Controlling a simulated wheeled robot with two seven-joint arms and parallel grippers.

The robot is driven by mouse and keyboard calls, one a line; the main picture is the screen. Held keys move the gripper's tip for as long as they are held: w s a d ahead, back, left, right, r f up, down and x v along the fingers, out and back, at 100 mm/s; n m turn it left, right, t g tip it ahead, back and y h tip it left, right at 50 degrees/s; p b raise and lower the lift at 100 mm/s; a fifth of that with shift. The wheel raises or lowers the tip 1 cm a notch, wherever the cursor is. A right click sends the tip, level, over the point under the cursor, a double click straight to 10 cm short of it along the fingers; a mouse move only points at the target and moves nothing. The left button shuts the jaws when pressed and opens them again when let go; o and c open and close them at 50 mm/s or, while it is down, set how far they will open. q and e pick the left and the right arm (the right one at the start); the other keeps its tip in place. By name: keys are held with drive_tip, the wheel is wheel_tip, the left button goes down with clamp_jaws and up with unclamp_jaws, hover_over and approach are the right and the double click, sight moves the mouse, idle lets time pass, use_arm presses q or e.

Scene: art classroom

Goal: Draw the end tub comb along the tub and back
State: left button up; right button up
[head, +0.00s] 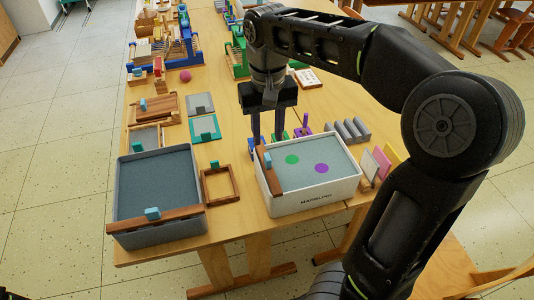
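A white tub (315,200) with lettering on its front holds a pale grey-blue surface with a green spot (292,160) and a purple spot (321,168). A brown comb (272,185) with a small blue grip (267,160) lies across its left end. A grey tub (160,236) stands to the left, with another brown comb (178,219) and blue grip (152,213) along its near edge. My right gripper (267,142) points down at the white tub's far left corner, close to the comb. Its fingers are apart and nothing shows between them. My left gripper is out of view.
A small wooden frame (220,184) lies between the tubs. Teal (204,128) and grey frames lie behind. A grey ridged rack (347,131) and upright coloured cards (382,161) stand right of the white tub.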

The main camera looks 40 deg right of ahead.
sight(267, 156)
wheel_tip(267, 156, down, 8)
drive_tip(key=shift+r, duration=0.25)
drive_tip(key=shift+c, duration=0.4)
clamp_jaws()
idle(1.1)
